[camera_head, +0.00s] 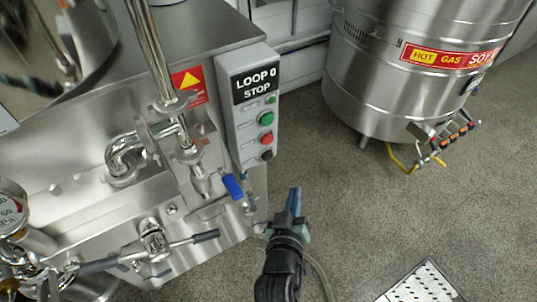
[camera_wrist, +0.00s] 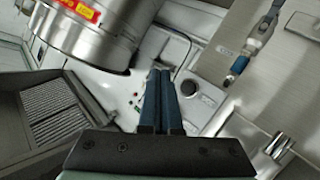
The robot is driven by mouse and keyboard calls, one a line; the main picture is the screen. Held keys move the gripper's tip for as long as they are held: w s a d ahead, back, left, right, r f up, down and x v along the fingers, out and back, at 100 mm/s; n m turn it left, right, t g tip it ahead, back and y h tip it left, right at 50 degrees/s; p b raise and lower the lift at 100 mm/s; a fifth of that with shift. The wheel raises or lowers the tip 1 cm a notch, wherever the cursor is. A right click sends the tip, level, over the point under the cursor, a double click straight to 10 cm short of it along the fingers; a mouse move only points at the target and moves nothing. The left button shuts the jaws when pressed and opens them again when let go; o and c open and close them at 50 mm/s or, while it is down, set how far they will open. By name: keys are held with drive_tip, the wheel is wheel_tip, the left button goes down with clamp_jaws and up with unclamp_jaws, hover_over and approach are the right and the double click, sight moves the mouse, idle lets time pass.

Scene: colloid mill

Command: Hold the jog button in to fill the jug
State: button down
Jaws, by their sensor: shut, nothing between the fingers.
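The grey control box (camera_head: 250,105) on the machine's front shows "LOOP 0 STOP" on its display. It carries a green button (camera_head: 266,118), a red button (camera_head: 266,138) and a dark button (camera_head: 267,155) at the bottom; their labels are too small to read, so I cannot tell which one is jog. My gripper (camera_head: 294,200) is shut and empty, below and right of the box and apart from it in the head view. In the wrist view the shut fingers (camera_wrist: 160,74) point away from the camera, left of a dark round part (camera_wrist: 188,88). I cannot make out the jug for certain.
A blue-handled valve (camera_head: 233,187) hangs below the box, close left of my gripper. A lever valve (camera_head: 205,236) sticks out lower left. A large steel boiler (camera_head: 400,95) stands at the back right. A floor grate (camera_head: 422,284) lies front right; the floor between is clear.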

sight(267, 155)
drive_tip(key=shift+w, duration=0.1)
drive_tip(key=w+a+b, duration=0.5)
drive_tip(key=w, duration=0.2)
drive_tip(key=shift+a, duration=0.15)
drive_tip(key=shift+b, duration=0.3)
idle(1.8)
drive_tip(key=shift+w+a+r, duration=0.1)
drive_tip(key=shift+w+a, duration=0.1)
drive_tip(key=shift+w, duration=0.15)
